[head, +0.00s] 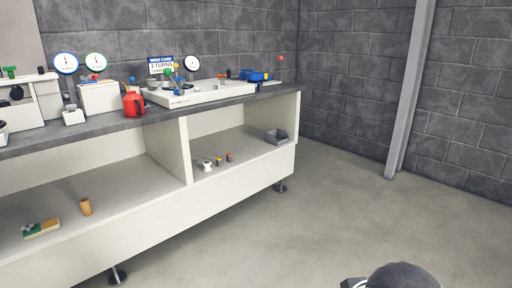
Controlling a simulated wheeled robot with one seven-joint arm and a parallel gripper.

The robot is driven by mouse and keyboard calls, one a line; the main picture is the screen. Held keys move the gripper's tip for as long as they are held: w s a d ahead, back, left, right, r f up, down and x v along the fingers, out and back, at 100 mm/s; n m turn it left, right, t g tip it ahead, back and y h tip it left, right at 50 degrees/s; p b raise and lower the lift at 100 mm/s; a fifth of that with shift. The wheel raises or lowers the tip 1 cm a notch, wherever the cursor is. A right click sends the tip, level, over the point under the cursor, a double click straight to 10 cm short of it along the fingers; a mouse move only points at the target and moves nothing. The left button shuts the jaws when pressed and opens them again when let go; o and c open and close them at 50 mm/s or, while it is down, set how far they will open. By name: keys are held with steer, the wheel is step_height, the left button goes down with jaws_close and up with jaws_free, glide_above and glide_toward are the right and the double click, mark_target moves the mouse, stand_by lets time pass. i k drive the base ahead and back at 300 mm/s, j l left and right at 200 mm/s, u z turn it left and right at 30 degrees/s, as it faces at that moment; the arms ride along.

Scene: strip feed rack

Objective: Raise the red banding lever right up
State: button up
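The bench carries several small red parts, and I cannot tell for sure which one is the red banding lever. A red ball on a thin upright rod (281,58) stands at the right end of the bench top. A small red knob (220,77) shows on the long white machine (205,94). Their details are too small to read. My gripper is not in view; only a dark rounded part of my own body shows at the bottom right, far from the bench.
A red jug (134,104) stands near the bench top's (100,131) front edge. Dial gauges (66,63) and a blue device (258,76) stand behind. A slanted post (408,95) stands right. The floor (320,215) before the bench is clear.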

mark_target(281, 59)
steer(key=i, duration=0.85)
steer(key=i+z, duration=0.1)
steer(key=i, duration=0.75)
steer(key=i+l, duration=0.1)
steer(key=i, duration=0.35)
steer(key=i+l+u, duration=0.1)
steer(key=i, duration=0.3)
